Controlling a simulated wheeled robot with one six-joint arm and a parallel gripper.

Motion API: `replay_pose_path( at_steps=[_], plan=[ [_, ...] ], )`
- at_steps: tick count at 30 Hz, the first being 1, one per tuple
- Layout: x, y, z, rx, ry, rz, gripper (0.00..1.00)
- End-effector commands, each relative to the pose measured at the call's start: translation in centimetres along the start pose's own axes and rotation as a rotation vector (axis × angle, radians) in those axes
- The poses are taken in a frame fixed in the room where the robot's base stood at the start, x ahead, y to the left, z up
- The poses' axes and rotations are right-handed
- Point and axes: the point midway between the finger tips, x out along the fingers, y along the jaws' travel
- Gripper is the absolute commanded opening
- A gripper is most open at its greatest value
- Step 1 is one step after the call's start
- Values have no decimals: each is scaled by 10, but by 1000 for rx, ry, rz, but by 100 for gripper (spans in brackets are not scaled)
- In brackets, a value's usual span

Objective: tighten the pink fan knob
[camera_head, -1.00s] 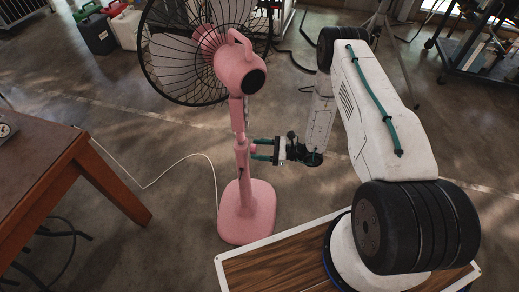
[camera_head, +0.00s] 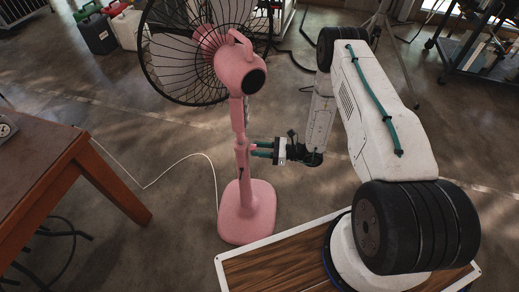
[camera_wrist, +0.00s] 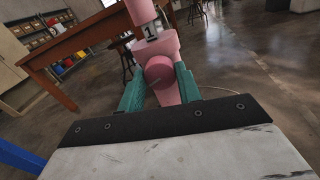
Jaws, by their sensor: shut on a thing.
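The pink fan (camera_head: 241,205) stands upright on the floor, with its round cage at the top left of the head view. Its pink knob (camera_wrist: 159,74) sits on the side of the pole and faces the wrist camera. My gripper (camera_head: 260,148) reaches the pole from the right at about mid-height. In the wrist view the green fingers (camera_wrist: 160,88) lie on both sides of the knob and are shut on it. The knob is mostly hidden by the fingers in the head view. A small label with a "1" shows on the pole above the knob.
A brown wooden table (camera_head: 50,180) stands to the left of the fan. A white cable (camera_head: 175,163) runs across the floor behind the fan. Canisters (camera_head: 97,33) stand at the back left. The floor between table and fan is otherwise clear.

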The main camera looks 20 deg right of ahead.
Motion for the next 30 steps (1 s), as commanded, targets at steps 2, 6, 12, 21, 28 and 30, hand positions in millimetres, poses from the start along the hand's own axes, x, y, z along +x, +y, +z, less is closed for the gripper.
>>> replay_pose_path(
  at_steps=[2,6,12,21,28,30],
  plan=[
    [0,0,0,63,0,0,11],
    [0,0,0,193,0,0,11],
    [0,0,0,384,0,0,11],
    [0,-1,0,669,0,0,11],
    [0,-1,0,887,0,0,11],
    [0,-1,0,953,0,0,11]
  ],
)
